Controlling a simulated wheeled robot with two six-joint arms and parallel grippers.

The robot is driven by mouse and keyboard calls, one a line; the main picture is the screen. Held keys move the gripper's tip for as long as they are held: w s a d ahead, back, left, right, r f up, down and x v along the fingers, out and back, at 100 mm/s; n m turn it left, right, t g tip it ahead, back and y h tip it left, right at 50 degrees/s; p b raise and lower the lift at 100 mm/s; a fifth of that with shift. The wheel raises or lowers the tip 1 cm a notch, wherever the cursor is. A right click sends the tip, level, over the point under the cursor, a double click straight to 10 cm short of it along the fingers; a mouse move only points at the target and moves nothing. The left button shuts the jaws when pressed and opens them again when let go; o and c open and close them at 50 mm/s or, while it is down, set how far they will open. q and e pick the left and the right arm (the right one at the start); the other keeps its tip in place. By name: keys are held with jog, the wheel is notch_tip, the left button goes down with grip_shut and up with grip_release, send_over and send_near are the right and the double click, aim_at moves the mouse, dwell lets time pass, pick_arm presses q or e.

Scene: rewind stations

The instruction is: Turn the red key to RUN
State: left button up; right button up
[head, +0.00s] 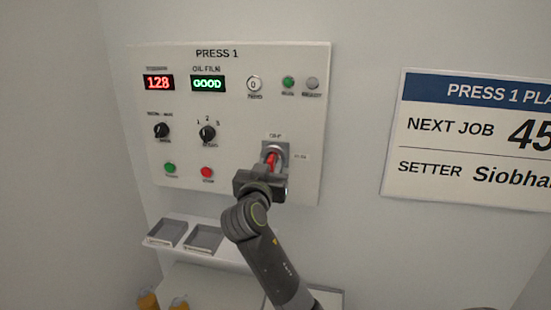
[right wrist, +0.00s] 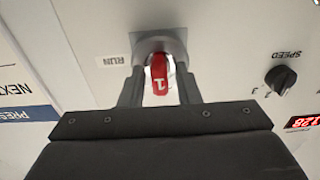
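The red key (head: 271,160) sits in a grey switch housing (head: 282,148) at the lower right of the PRESS 1 panel. A label, apparently OFF, is above it and a small label is to its right. In the right wrist view, which is upside down, the red key (right wrist: 160,72) stands about upright, and the RUN label (right wrist: 111,60) is to its left. My right gripper (head: 264,172) is at the switch. Its fingers (right wrist: 160,90) stand apart on either side of the key, with gaps showing. My left gripper is out of view.
The PRESS 1 panel (head: 235,150) also carries black knobs (head: 208,133), a green button (head: 169,168), a red button (head: 207,172) and lit displays. A shelf with grey trays (head: 204,238) is below. A sign (head: 440,150) hangs to the right.

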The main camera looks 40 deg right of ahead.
grip_shut()
jog(key=m+b, duration=0.6)
jog(key=shift+m+g, duration=0.3)
jog(key=shift+m, duration=0.1)
dwell(0.4)
